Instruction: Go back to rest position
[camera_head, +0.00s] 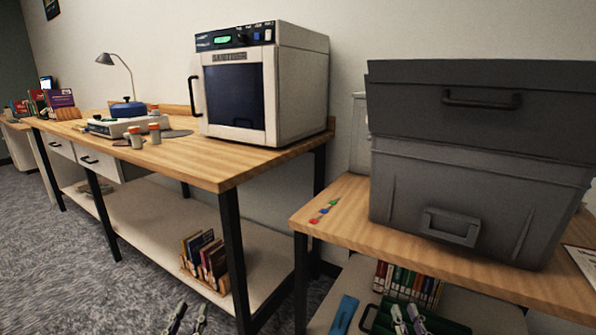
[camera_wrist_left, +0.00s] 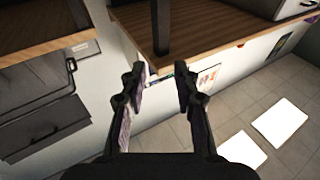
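My left gripper (camera_head: 188,312) shows at the bottom edge of the head view, over the carpet in front of the long wooden bench. In the left wrist view its two dark fingers (camera_wrist_left: 161,85) stand apart with nothing between them. My right gripper (camera_head: 407,318) shows at the bottom of the head view, in front of the shelf under the right-hand table. Its fingertips look apart, and I see nothing held between them. Both grippers are largely cut off by the lower edge of the head view.
The long bench (camera_head: 190,165) bears a white oven (camera_head: 285,80), several orange-capped bottles and a lamp. The right-hand table (camera_head: 345,215) bears a large grey lidded crate (camera_head: 410,190) and small coloured pieces. Books stand on the lower shelves. Carpet (camera_head: 60,270) is clear at left.

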